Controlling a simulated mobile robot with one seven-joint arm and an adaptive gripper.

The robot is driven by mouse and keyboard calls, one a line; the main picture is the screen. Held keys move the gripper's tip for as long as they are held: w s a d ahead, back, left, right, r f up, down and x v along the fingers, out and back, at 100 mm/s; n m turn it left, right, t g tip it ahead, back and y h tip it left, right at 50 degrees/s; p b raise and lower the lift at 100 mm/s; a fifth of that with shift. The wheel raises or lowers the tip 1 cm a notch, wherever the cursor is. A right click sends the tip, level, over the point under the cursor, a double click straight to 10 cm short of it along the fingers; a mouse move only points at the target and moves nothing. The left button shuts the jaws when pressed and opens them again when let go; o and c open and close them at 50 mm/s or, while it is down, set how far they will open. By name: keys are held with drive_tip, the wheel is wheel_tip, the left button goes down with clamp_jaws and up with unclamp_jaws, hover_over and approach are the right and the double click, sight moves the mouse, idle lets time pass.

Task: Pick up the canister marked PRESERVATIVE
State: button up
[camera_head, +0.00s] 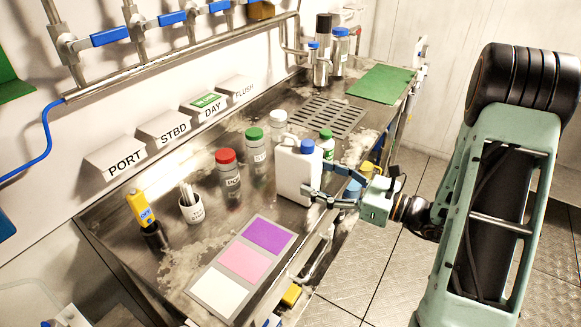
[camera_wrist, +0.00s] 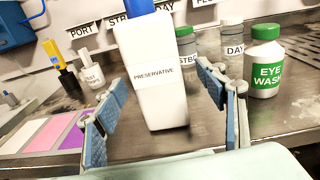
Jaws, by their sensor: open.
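The canister marked PRESERVATIVE is a white rectangular bottle with a blue cap, upright on the steel bench in the head view (camera_head: 291,172). In the wrist view the canister (camera_wrist: 152,75) faces me with its label readable, and its top is partly cut off by the frame. My gripper (camera_head: 327,181) is open and empty, at the canister's right side in the head view. In the wrist view my gripper's blue-padded fingers (camera_wrist: 160,92) stand to either side of the canister. I cannot tell whether the fingertips reach around it. No contact is clear.
A green-capped eye wash bottle (camera_wrist: 265,65) stands right of my right finger. A red-capped bottle (camera_head: 229,175) and green-capped bottle (camera_head: 255,152) stand left of the canister. A colour card (camera_head: 243,264) lies in front. A drain grate (camera_head: 325,116) lies behind.

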sight(280, 164)
drive_tip(key=shift+w+a+f+m, duration=0.15)
drive_tip(key=shift+w+a+m, duration=0.05)
drive_tip(key=shift+w+m, duration=0.1)
drive_tip(key=shift+t, duration=0.3)
drive_tip(key=x, duration=1)
drive_tip(key=shift+s+a+p, duration=0.1)
drive_tip(key=shift+a+p, duration=0.25)
drive_tip(key=shift+a, duration=0.15)
drive_tip(key=shift+c, duration=0.4)
clamp_jaws()
